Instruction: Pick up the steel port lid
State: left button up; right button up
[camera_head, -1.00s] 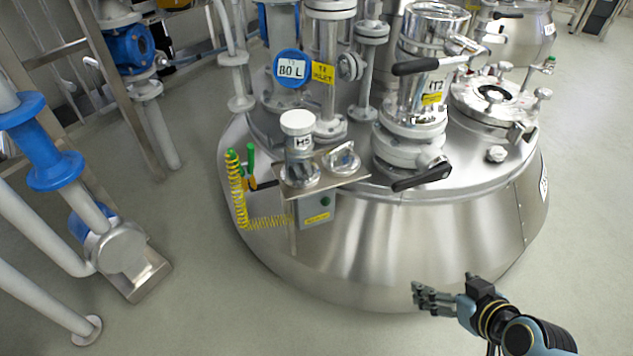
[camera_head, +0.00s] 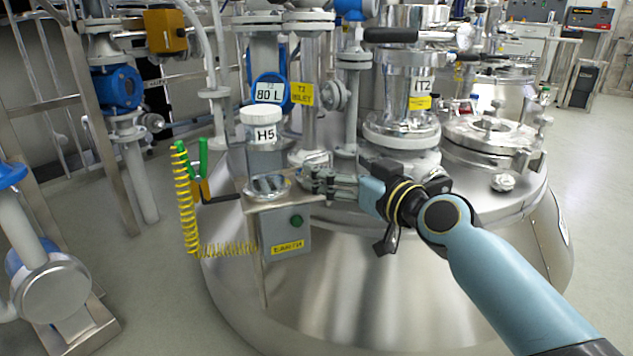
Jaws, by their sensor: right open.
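A round steel lid (camera_head: 316,158) lies on the small metal shelf (camera_head: 262,203) at the front left of the big steel vessel. My left gripper is not in view.
A yellow coiled cable (camera_head: 187,205) hangs at the shelf's left. Pipes and a steel valve column (camera_head: 408,95) rise behind.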

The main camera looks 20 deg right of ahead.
aim_at(299, 177)
jog(key=x, duration=0.1)
jog(key=b+x, duration=0.1)
jog(key=x, duration=0.3)
jog(key=shift+a+f, duration=0.25)
jog(key=shift+a, duration=0.05)
jog(key=shift+w+a, duration=0.15)
jog(key=shift+w, duration=0.35)
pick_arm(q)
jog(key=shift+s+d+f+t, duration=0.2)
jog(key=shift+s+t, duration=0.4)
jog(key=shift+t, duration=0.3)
pick_arm(e)
jog(key=shift+r, duration=0.1)
jog(key=c, duration=1.8)
jog(key=shift+c, duration=0.6)
